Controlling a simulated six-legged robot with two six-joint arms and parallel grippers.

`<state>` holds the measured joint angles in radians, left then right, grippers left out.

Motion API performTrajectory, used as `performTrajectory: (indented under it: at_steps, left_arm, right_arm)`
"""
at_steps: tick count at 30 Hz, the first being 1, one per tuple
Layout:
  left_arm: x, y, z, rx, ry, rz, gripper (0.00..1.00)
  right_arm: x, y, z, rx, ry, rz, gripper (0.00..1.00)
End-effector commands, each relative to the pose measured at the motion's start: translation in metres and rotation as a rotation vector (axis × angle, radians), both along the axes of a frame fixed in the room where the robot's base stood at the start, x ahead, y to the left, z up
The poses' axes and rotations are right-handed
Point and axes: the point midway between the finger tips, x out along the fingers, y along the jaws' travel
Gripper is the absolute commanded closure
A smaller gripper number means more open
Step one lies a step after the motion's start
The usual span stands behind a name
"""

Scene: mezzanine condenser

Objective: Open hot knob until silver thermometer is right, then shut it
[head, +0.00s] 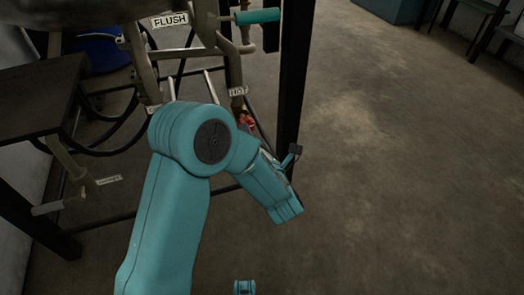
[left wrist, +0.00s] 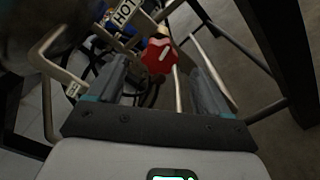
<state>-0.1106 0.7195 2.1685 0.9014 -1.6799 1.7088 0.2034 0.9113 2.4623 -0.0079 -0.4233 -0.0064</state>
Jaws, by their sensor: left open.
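The hot knob is a red knob (left wrist: 160,56) with a white mark on its face, close to the white HOT label (left wrist: 124,12). In the head view the red knob (head: 245,121) shows only partly behind my left arm, under the HOT label (head: 238,91). My left gripper (left wrist: 157,78) is open, with one finger on each side of the knob in the picture. The knob appears between or just beyond the fingertips; I cannot tell whether they touch it. No silver thermometer can be made out in either view. My right gripper is not in view.
Pipes and a FLUSH label (head: 170,20) are at the top left. A teal-covered handle (head: 257,16) and a dark upright post (head: 293,75) stand right of the pipes. A dark table (head: 40,95) is at the left. The concrete floor (head: 400,160) is clear at right.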

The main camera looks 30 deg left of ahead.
Motion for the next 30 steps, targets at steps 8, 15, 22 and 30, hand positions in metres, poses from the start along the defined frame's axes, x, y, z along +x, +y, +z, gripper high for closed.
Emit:
performTrajectory:
  at_steps: [8,15,22,30]
  left_arm:
    - [-0.036,-0.044,0.001,0.001,0.002,-0.006,0.21]
    - [-0.045,-0.053,0.0,0.0,0.001,-0.001,0.21]
    - [-0.045,-0.053,0.0,0.0,0.0,-0.001,0.21]
    - [-0.045,-0.053,-0.001,0.0,0.001,-0.002,0.21]
  right_arm:
    - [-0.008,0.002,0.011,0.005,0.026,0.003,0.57]
    - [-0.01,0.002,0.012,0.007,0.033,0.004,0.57]
    - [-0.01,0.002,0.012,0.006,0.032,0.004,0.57]
    - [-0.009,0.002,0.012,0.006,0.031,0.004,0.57]
